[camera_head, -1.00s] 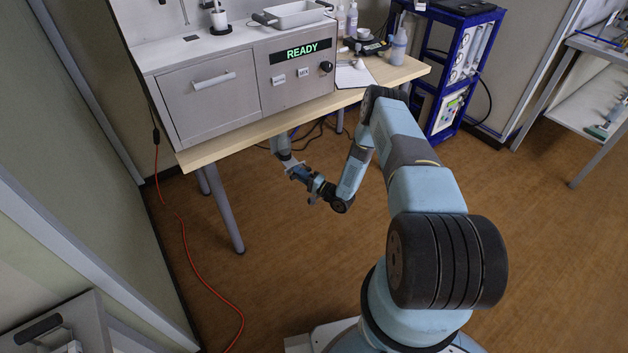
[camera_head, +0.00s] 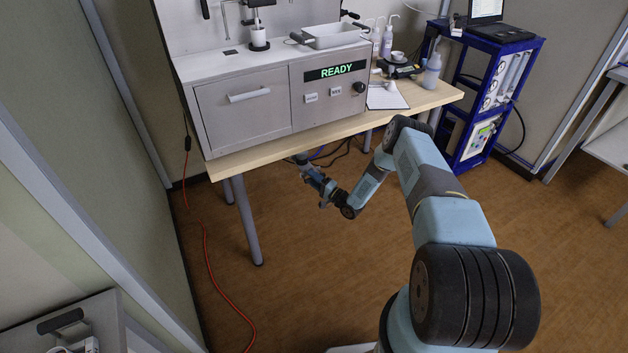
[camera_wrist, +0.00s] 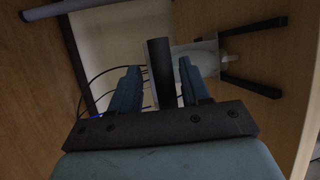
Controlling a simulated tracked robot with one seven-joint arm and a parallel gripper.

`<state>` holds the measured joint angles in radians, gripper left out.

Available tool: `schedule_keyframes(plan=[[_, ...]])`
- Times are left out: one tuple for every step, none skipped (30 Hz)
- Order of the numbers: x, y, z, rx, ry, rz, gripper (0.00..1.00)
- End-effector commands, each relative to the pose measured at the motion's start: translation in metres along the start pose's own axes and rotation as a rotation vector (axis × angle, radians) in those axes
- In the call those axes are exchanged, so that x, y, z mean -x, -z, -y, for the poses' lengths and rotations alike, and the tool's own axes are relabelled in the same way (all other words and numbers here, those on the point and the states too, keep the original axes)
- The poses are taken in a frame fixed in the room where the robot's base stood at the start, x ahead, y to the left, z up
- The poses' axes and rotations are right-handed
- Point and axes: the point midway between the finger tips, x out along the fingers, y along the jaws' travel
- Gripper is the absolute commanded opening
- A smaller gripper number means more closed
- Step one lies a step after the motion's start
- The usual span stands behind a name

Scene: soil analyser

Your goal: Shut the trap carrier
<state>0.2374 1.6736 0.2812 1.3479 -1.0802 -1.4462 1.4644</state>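I cannot identify the trap carrier with certainty. The grey analyser (camera_head: 235,62) stands on the wooden table; its front panel (camera_head: 243,108) with a bar handle (camera_head: 249,95) sits flush. A grey unit (camera_head: 95,315) with a black handle (camera_head: 60,321) is at the lower left, cut off by the frame. My gripper (camera_head: 303,160) is low, under the table's front edge, which partly hides its tip. In the wrist view my gripper (camera_wrist: 160,78) has its two blue fingers apart. A black bar (camera_wrist: 161,70) shows between them, with gaps on both sides; whose part it is, I cannot tell.
The table edge (camera_head: 300,138) is just above my gripper. A table leg (camera_head: 247,220) stands to its left, and cables (camera_head: 335,152) hang behind. A red cable (camera_head: 215,275) runs over the floor. A blue rack (camera_head: 480,95) stands right.

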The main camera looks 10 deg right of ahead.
Motion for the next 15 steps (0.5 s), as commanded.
schedule_keyframes(plan=[[0.0, 0.0, 0.001, 0.001, 0.001, 0.0, 0.46], [0.0, 0.001, 0.001, 0.001, 0.002, 0.0, 0.46], [-0.001, 0.001, 0.001, 0.001, 0.002, 0.0, 0.46], [-0.001, 0.001, 0.001, 0.001, 0.003, 0.0, 0.46], [-0.001, 0.001, 0.001, 0.001, 0.003, 0.0, 0.46], [0.0, 0.001, 0.001, 0.001, 0.003, -0.001, 0.46], [0.001, 0.001, 0.001, 0.001, 0.003, -0.001, 0.46], [0.002, 0.001, 0.002, 0.001, 0.003, -0.001, 0.46], [0.004, 0.002, 0.002, 0.001, 0.003, -0.001, 0.46], [0.007, 0.002, 0.001, 0.001, 0.003, -0.002, 0.46], [0.01, 0.002, 0.001, 0.001, 0.003, -0.002, 0.46], [0.015, 0.002, 0.001, 0.0, 0.002, -0.002, 0.46], [0.02, 0.002, 0.001, 0.0, 0.001, -0.002, 0.46], [0.025, 0.002, 0.001, 0.0, 0.002, -0.002, 0.46], [0.032, 0.002, 0.001, 0.0, 0.002, -0.002, 0.46]])
